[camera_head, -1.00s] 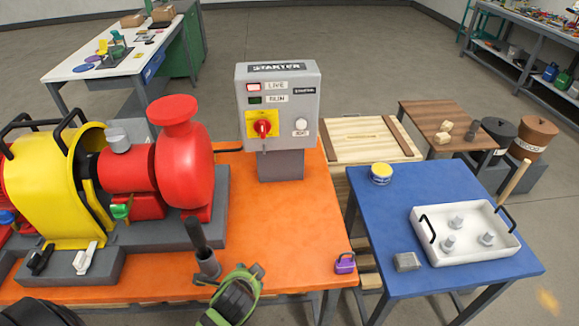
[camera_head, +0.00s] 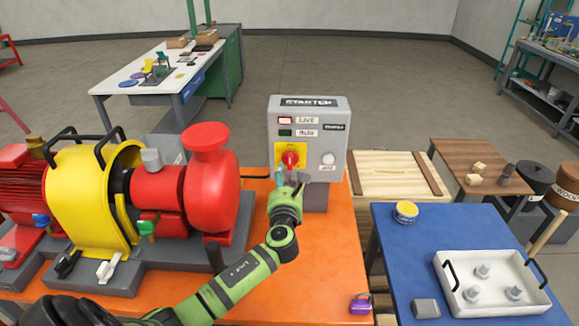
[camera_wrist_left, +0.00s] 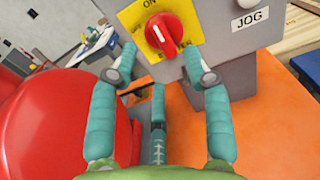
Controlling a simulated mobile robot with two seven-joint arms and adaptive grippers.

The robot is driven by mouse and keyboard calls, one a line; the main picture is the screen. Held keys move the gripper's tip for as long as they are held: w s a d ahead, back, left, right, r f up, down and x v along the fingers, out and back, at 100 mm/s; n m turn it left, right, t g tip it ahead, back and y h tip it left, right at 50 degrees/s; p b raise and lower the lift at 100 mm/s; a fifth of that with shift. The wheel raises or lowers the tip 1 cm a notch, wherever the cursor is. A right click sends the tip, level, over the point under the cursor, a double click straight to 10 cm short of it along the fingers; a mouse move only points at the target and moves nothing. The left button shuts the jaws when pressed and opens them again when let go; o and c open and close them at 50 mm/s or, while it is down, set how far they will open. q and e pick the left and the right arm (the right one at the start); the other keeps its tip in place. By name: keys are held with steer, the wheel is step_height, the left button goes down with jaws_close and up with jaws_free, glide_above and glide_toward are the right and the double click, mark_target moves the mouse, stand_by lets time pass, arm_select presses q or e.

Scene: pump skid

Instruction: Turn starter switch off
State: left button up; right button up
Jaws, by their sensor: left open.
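The grey starter box (camera_head: 335,145) stands on the orange bench and carries a red rotary switch (camera_head: 290,158) on a yellow plate (camera_head: 280,152). In the left wrist view the red switch (camera_wrist_left: 163,32) shows a white mark and sits under the word ON, with OFF to its left. My left gripper (camera_head: 285,183) is in front of the box, just below the switch. My right gripper is not in view.
A red and yellow pump (camera_head: 160,190) stands left of the box, close to my left arm. The JOG button (camera_head: 328,158) is right of the switch. A purple padlock (camera_head: 360,304) lies at the bench's right edge. A blue table (camera_head: 400,255) stands to the right.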

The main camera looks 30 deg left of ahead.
mark_target(290, 160)
arm_select(q)
steer(key=x, duration=0.5)
steer(key=shift+d+f, duration=0.1)
jaws_close()
